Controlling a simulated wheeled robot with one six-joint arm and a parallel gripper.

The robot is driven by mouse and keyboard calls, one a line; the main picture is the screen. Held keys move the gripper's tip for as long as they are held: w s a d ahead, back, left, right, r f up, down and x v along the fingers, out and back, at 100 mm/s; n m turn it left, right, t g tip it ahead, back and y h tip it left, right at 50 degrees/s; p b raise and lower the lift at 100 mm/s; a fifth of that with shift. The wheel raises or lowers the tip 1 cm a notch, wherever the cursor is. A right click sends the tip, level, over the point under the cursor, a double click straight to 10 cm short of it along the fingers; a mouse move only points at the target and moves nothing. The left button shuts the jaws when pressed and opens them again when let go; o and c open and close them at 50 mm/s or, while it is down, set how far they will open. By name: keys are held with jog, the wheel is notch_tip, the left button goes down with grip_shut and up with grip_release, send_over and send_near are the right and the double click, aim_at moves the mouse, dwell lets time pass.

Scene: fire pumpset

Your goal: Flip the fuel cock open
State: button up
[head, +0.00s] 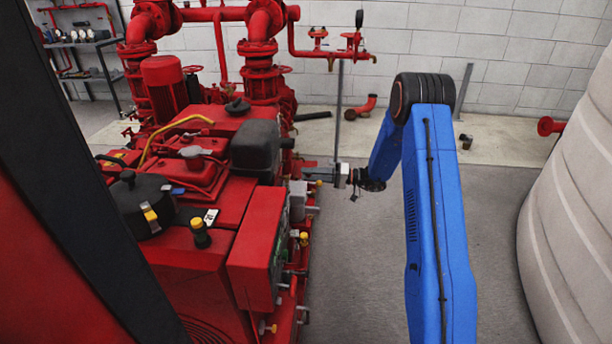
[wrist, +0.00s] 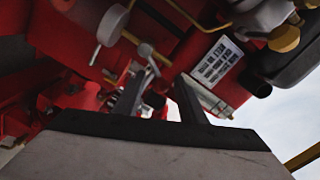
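My gripper (head: 311,171) reaches left to the side of the red pump engine (head: 215,215) in the head view. In the wrist view, my gripper (wrist: 158,92) shows two dark fingers spread apart, with no part clearly held between them. Just beyond the fingers is a small grey knob with a thin stem (wrist: 146,49), beside a yellow rod. A larger pale paddle-shaped part (wrist: 112,25) is up and to the left. I cannot tell for sure which of these is the fuel cock. In the head view the cock is too small or hidden to make out.
A red control box (head: 258,250) juts from the engine's near side. Yellow-capped fittings (wrist: 284,38) and a white label (wrist: 217,60) are close by in the wrist view.

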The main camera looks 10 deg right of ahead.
jog(key=v, duration=1.5)
jog(key=shift+d, duration=0.3)
jog(key=shift+s, duration=0.1)
jog(key=shift+o, duration=0.3)
jog(key=s+m+t+h, duration=0.1)
jog(key=s+m+t, duration=0.2)
jog(key=m, duration=1)
jog(key=s+m+t+h, duration=0.2)
jog(key=s+m, duration=0.2)
jog(key=m, duration=1)
jog(key=x, duration=1.7)
jog(key=shift+w+r, duration=0.25)
grip_shut()
